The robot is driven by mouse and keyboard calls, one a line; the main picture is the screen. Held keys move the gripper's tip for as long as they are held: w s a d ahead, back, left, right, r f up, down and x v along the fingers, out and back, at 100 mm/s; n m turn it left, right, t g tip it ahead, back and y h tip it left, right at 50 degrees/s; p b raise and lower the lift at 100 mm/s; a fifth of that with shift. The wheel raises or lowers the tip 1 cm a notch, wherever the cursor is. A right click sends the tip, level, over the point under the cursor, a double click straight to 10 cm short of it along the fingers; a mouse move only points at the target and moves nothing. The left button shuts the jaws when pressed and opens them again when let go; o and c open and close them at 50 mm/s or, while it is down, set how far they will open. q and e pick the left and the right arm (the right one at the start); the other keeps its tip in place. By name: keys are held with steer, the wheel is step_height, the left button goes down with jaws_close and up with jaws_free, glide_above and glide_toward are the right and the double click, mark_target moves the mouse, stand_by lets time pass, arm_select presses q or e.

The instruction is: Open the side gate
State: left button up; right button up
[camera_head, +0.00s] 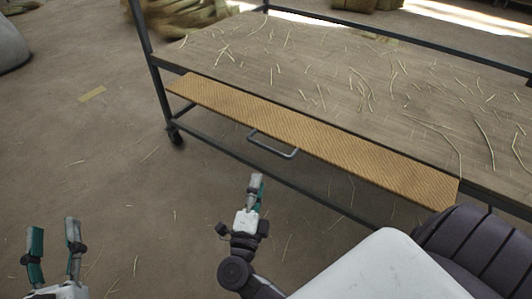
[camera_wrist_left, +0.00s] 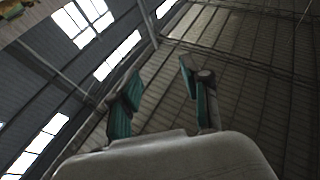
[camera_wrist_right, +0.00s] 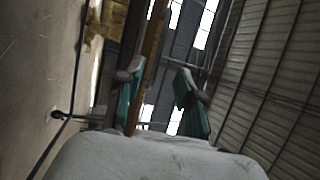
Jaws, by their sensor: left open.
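The side gate (camera_head: 310,135) is a long, narrow orange-yellow ribbed panel along the cart's near side in the head view. A grey bar handle (camera_head: 272,150) shows at its lower edge, left of the middle. My right gripper (camera_head: 257,188) is below and in front of the handle, apart from it, seen nearly edge-on. In the right wrist view its fingers (camera_wrist_right: 162,95) stand apart with nothing clearly held; a brown edge, probably the gate, runs by the left finger. My left gripper (camera_head: 54,245) is open and empty at the lower left, far from the gate.
The cart has a wooden deck (camera_head: 250,60) strewn with straw, a dark metal frame and a caster wheel (camera_head: 175,136). A straw bundle (camera_head: 190,15) lies behind it. The floor left of the cart is mostly clear. A pale rounded object (camera_head: 12,45) stands at the far left.

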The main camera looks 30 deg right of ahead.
mark_target(265, 146)
steer(key=b+x, duration=0.1)
steer(key=x, duration=1.1)
steer(key=shift+b, duration=0.3)
arm_select(q)
steer(key=s+r+t+h, duration=0.1)
steer(key=s+r+t, duration=0.2)
steer(key=r+t, duration=0.1)
steer(key=shift+s+r+t+h, duration=0.2)
steer(key=shift+r+t+h, duration=0.1)
steer(key=shift+r, duration=0.6)
arm_select(e)
steer(key=shift+a, duration=0.1)
jaws_close()
